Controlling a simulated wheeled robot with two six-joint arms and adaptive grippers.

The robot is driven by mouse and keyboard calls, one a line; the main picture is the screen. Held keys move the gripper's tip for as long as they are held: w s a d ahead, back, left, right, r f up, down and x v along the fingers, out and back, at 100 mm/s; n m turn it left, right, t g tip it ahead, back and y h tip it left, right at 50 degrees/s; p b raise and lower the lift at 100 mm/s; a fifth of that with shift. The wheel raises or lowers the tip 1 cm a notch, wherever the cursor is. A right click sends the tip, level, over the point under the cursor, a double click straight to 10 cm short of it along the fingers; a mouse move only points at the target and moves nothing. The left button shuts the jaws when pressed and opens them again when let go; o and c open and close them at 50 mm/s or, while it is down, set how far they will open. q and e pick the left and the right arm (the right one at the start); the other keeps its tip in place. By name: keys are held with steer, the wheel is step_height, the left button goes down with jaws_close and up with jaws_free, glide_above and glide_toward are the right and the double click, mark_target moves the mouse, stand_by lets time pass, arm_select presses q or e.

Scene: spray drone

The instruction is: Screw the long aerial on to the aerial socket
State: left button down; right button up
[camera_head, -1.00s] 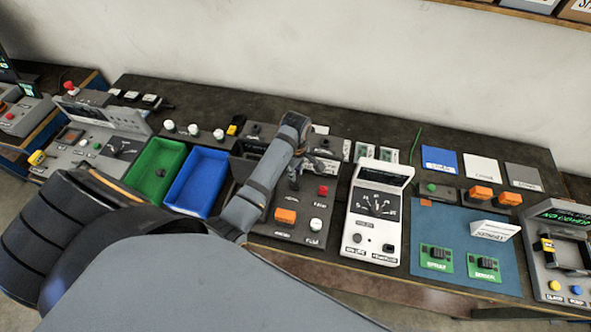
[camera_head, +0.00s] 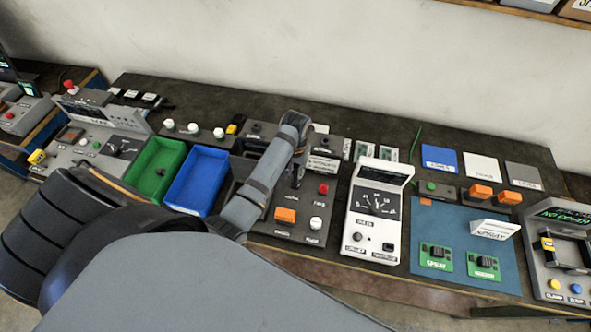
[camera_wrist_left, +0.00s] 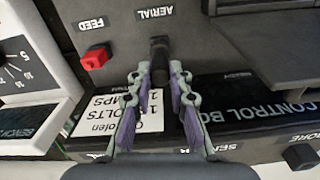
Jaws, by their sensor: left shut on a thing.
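My left gripper (camera_wrist_left: 159,76) is shut on a dark, short-looking rod (camera_wrist_left: 159,50), which I take to be the long aerial seen nearly end-on. It stands between the purple-padded fingers, just below the AERIAL label (camera_wrist_left: 155,13) on the dark control panel. The aerial socket is hidden beneath it, so I cannot tell whether rod and socket touch or are threaded. In the head view my left gripper (camera_head: 297,176) is small and points down over the panel (camera_head: 270,228), partly hidden by my arm. My right gripper is not in view.
A red FEED button (camera_wrist_left: 95,57) sits beside the gripper. The control box (camera_wrist_left: 270,105) lies close by. A white bench meter (camera_head: 377,215) stands right of the panel; blue (camera_head: 198,180) and green (camera_head: 157,170) trays are left. A blue mat (camera_head: 465,255) holds green boards.

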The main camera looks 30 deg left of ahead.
arm_select(q)
steer(key=m, duration=0.4)
steer(key=shift+m, duration=0.3)
steer(key=shift+m, duration=1)
steer(key=m, duration=0.6)
steer(key=c, duration=1.6)
jaws_free()
steer(key=shift+m, duration=0.4)
steer(key=o, duration=0.4)
steer(key=shift+o, duration=0.2)
